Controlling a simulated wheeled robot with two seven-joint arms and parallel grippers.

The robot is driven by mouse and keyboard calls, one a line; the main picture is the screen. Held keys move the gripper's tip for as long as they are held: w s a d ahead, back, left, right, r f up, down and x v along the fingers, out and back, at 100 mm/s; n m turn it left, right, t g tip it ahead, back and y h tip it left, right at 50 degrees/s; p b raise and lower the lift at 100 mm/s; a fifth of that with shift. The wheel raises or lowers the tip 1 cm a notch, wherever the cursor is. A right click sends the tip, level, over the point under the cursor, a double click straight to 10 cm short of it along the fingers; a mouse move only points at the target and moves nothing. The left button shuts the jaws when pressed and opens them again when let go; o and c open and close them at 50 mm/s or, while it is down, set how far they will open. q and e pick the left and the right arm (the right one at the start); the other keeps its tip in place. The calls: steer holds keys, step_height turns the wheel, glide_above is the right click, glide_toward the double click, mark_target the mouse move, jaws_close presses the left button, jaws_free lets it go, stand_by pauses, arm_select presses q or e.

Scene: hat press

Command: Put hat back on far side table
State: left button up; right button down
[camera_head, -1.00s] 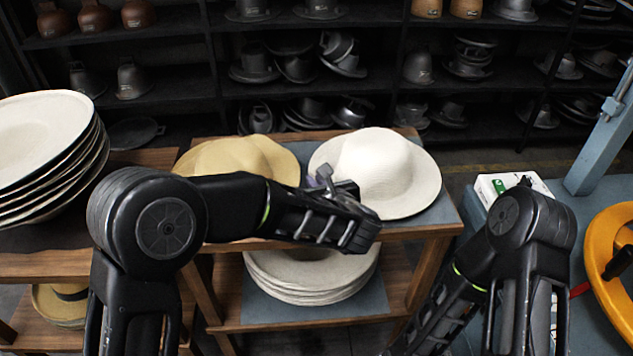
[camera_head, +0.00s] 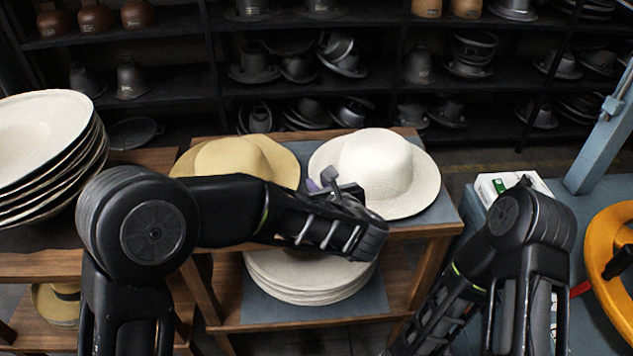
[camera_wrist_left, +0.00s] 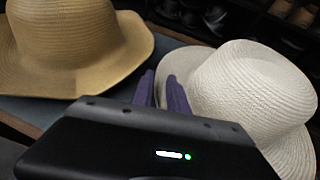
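The white hat (camera_head: 375,165) rests crown up on the right part of the far side table (camera_head: 447,208). It also shows at the right of the left wrist view (camera_wrist_left: 250,90). My left gripper (camera_head: 321,181) is at the left edge of its brim, low over the table. In the left wrist view the two purple fingers (camera_wrist_left: 161,92) stand apart, with the brim edge at or behind the gap. Whether they touch the brim is unclear. A tan hat (camera_head: 237,160) sits to the left on the same table. My right gripper is out of view.
A stack of pale hats (camera_head: 310,275) lies on the shelf below. A stack of large pale brims (camera_head: 45,150) stands on the left table. Dark shelves (camera_head: 390,80) with hat forms line the back. A white box (camera_head: 510,187) and orange ring (camera_head: 610,270) are at right.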

arm_select(q)
steer(key=v, duration=0.9)
steer(key=shift+s+d, duration=0.1)
steer(key=shift+s, duration=0.2)
